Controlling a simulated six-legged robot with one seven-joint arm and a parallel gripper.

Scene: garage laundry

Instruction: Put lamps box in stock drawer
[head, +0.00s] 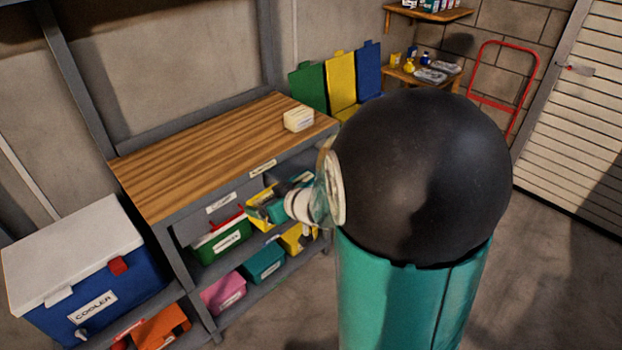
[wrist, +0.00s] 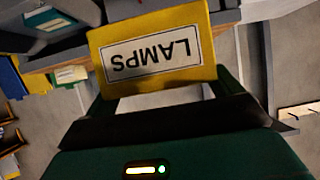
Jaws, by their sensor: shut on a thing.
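The lamps box is yellow with a white label reading LAMPS, upside down in the wrist view (wrist: 157,84). My gripper (wrist: 165,92) is shut on it, with dark green fingers at either side. In the head view the box (head: 260,207) shows as a yellow patch in front of the bench's lower shelves, and my gripper (head: 283,192) is partly hidden by my arm. Two white-labelled drawer fronts (head: 240,187) sit under the bench top; their words are too small to tell, so I cannot say which is the stock drawer or whether it is open.
The wooden workbench (head: 190,150) has a small cream block (head: 298,118) at its right end. A blue cooler (head: 85,270) stands left. Green (head: 222,240), pink (head: 223,293) and teal (head: 265,262) bins fill the shelves below. The floor at right is clear.

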